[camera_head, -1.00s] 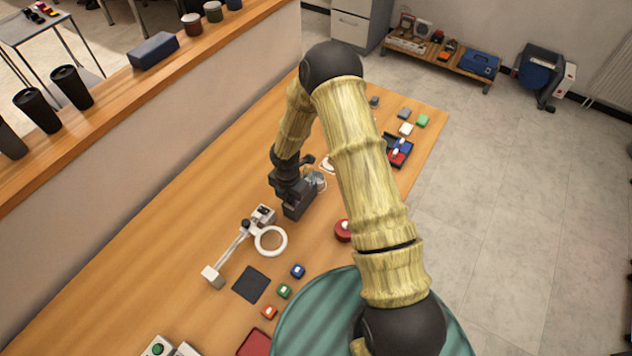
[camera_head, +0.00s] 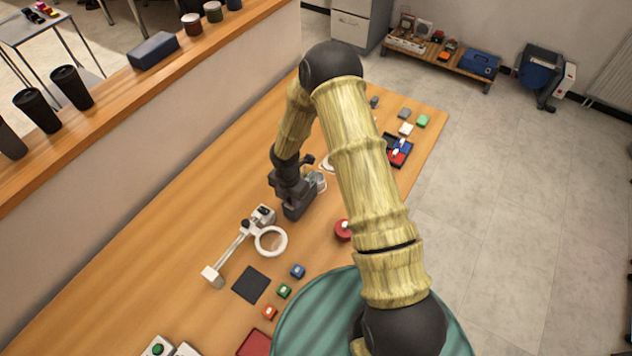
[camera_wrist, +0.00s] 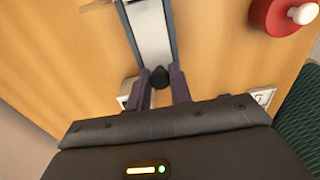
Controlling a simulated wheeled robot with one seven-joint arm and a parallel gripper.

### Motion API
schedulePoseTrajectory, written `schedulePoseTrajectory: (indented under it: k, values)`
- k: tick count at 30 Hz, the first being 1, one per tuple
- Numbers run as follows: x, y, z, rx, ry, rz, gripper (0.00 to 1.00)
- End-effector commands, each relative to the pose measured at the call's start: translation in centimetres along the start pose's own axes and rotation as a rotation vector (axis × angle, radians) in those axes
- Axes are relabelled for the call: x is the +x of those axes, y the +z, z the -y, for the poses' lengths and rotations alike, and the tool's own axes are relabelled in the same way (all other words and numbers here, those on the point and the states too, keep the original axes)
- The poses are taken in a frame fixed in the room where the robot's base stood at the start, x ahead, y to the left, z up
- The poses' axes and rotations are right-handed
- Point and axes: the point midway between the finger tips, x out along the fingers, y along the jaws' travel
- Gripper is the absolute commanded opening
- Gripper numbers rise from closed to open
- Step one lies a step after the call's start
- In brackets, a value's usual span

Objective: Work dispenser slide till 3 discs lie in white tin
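In the wrist view, the dispenser slide (camera_wrist: 152,32) is a grey strip between dark rails, with a dark knob (camera_wrist: 160,77) at its near end. My gripper (camera_wrist: 161,80) has one finger on each side of this knob, and both appear to touch it. In the head view, my gripper (camera_head: 297,203) is low over the table, beside a greyish part of the dispenser (camera_head: 317,182). A white round thing (camera_head: 327,162), perhaps the white tin, shows partly behind my arm. I cannot see any discs or the inside of a tin.
A red round thing with a white knob (camera_wrist: 283,15) stands right of the slide; it also shows in the head view (camera_head: 343,230). A white ring magnifier (camera_head: 271,241), a dark mat (camera_head: 251,285) and small coloured blocks (camera_head: 284,291) lie nearer. A divided tray (camera_head: 399,151) is beyond my arm.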

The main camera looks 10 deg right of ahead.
Motion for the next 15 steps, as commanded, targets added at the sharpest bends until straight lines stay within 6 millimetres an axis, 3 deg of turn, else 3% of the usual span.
schedulePoseTrajectory:
  k: [1,5,15]
  values:
    - [-0.07,-0.25,-0.34,-0.004,0.008,-0.003,0.23]
    - [-0.05,-0.2,-0.26,-0.003,0.006,-0.002,0.47]
    - [-0.41,-0.05,-0.07,0.0,0.002,-0.001,0.47]
